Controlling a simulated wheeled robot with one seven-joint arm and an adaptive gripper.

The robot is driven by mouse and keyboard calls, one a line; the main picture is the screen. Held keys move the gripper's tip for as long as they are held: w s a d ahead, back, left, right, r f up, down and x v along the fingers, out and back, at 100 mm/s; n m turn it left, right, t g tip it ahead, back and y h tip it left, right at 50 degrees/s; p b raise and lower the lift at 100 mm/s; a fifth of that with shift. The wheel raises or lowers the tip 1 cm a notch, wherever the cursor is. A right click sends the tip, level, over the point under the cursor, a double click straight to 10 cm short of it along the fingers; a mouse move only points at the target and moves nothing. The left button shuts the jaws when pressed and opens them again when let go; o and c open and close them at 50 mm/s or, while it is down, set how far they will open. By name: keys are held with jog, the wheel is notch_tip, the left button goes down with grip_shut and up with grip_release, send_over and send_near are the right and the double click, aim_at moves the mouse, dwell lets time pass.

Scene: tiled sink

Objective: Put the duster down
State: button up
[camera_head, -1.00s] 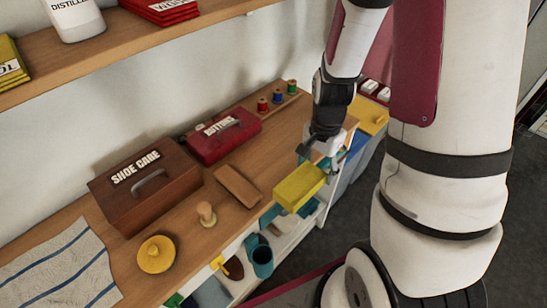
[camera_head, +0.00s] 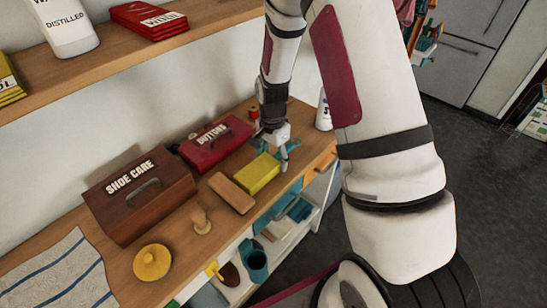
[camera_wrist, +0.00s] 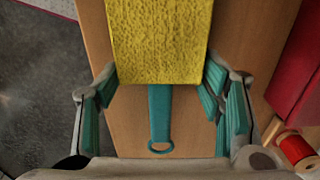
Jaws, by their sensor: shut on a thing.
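The duster has a yellow, rough-textured block head (camera_head: 258,174) and a teal handle (camera_wrist: 160,117) ending in a ring. In the head view it is over the wooden counter (camera_head: 172,262), right of the brown brush. My gripper (camera_head: 274,152) is above the counter at the duster's far end. In the wrist view its teal finger pads (camera_wrist: 161,84) are shut on the near end of the yellow head, one on each side, with the handle between them. The duster is low over the wood; I cannot tell whether its underside touches it.
A brown block brush (camera_head: 231,193) lies close left of the duster. A red BUTTONS tin (camera_head: 216,142) and brown SHOE CARE box (camera_head: 138,195) stand behind. A red spool (camera_wrist: 298,149) is near my gripper. The counter's front edge drops to shelves with teal items (camera_head: 254,264).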

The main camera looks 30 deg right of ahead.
jog(key=shift+f, duration=0.3)
jog(key=o, duration=1.1)
jog(key=s+a+r+n+t+b, duration=0.1)
jog(key=s+a+r+n, duration=0.2)
jog(key=r, duration=1)
jog(key=s+r+n+t+b, duration=0.1)
jog(key=s+r+n, duration=0.3)
jog(key=r, duration=0.9)
jog(key=s+a+r+n+t, duration=0.1)
jog(key=s+r+n, duration=0.2)
jog(key=s, duration=0.4)
jog(key=s+a+r+n+t, duration=0.1)
jog(key=s+r+n+t, duration=0.1)
jog(key=s, duration=0.6)
jog(key=shift+a+r+n, duration=0.3)
jog(key=shift+r+n, duration=0.5)
jog(key=shift+r, duration=0.3)
